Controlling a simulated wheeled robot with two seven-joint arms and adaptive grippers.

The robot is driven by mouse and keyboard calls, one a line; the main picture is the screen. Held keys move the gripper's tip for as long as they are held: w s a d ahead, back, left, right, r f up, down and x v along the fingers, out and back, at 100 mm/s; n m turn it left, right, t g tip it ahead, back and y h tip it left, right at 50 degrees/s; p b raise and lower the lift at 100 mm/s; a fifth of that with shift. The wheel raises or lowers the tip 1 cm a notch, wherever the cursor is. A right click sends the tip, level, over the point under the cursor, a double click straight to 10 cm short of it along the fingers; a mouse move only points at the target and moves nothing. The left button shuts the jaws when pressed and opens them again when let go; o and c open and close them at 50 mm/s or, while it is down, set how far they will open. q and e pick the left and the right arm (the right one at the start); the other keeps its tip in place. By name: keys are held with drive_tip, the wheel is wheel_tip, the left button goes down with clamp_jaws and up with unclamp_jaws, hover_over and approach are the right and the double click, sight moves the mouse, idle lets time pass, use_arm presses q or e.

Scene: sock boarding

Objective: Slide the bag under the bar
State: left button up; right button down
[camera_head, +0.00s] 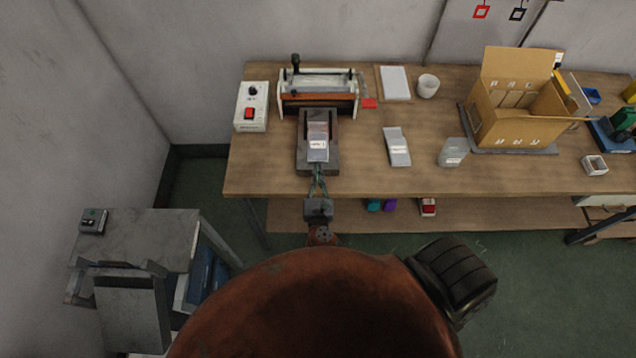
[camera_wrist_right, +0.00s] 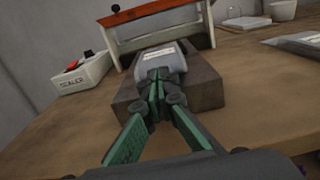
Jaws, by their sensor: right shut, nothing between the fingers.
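The bag (camera_head: 318,149), a clear packet with a white label, lies on the dark block (camera_head: 305,168) in front of the sealer. The sealer's bar (camera_head: 318,97), orange-brown with a dark front, spans a white frame behind the bag. In the right wrist view the bag (camera_wrist_right: 162,56) lies just beyond my fingertips, below the bar (camera_wrist_right: 155,12). My right gripper (camera_head: 319,170) is shut at the bag's near edge, with nothing between its fingers; it also shows in the right wrist view (camera_wrist_right: 157,78). I cannot tell whether the tips touch the bag. My left gripper is not in view.
A white sealer control box (camera_head: 252,107) with a red switch stands left of the sealer. An open cardboard box (camera_head: 510,127) stands farther right. A white cup (camera_head: 428,86) stands behind.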

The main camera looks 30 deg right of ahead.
sight(318, 144)
drive_tip(key=shift+x, duration=0.8)
drive_tip(key=p+x, duration=0.1)
drive_tip(key=x, duration=0.8)
drive_tip(key=shift+w, duration=0.1)
